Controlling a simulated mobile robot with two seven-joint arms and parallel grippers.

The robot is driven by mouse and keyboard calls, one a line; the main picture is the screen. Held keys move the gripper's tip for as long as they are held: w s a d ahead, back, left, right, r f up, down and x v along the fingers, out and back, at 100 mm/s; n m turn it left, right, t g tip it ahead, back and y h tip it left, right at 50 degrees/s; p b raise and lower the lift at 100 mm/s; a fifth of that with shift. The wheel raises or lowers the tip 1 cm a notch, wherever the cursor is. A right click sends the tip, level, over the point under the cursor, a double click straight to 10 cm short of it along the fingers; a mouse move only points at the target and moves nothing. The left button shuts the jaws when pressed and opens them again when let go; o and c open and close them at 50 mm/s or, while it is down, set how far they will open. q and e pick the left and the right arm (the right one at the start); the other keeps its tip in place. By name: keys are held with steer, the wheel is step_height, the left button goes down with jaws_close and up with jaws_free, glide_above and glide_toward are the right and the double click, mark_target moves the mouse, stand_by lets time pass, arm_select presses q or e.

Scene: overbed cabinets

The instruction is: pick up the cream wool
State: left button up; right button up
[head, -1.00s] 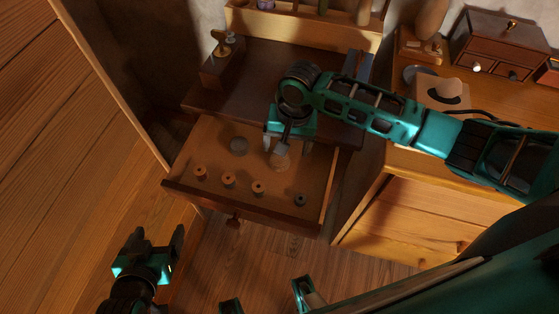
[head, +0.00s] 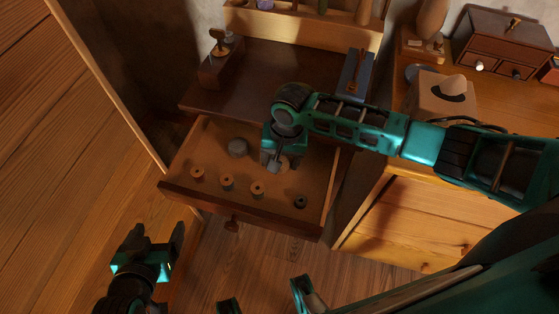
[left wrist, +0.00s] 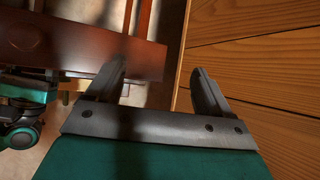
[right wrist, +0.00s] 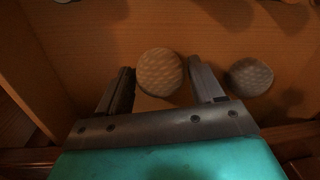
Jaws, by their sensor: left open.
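The cream wool (right wrist: 160,72) is a round textured ball in the open drawer (head: 215,165). In the head view the wool (head: 284,165) is partly hidden by my right gripper (head: 282,163). In the right wrist view my right gripper (right wrist: 163,82) is open, with one finger on each side of the wool; I cannot tell whether they touch it. A grey ball of wool (right wrist: 250,77) lies just outside the right-hand finger; it also shows in the head view (head: 238,147). My left gripper (head: 158,236) is open and empty, outside the drawer at lower left.
Several small spools, such as an orange-brown one (head: 228,183), line the drawer's front. The dark cabinet top (head: 290,75) overhangs the drawer's back. A tissue box (head: 440,98) and a small drawer chest (head: 505,45) stand on the right counter. The floor in front is clear.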

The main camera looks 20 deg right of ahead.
steer(key=c, duration=0.8)
steer(key=shift+o, duration=0.2)
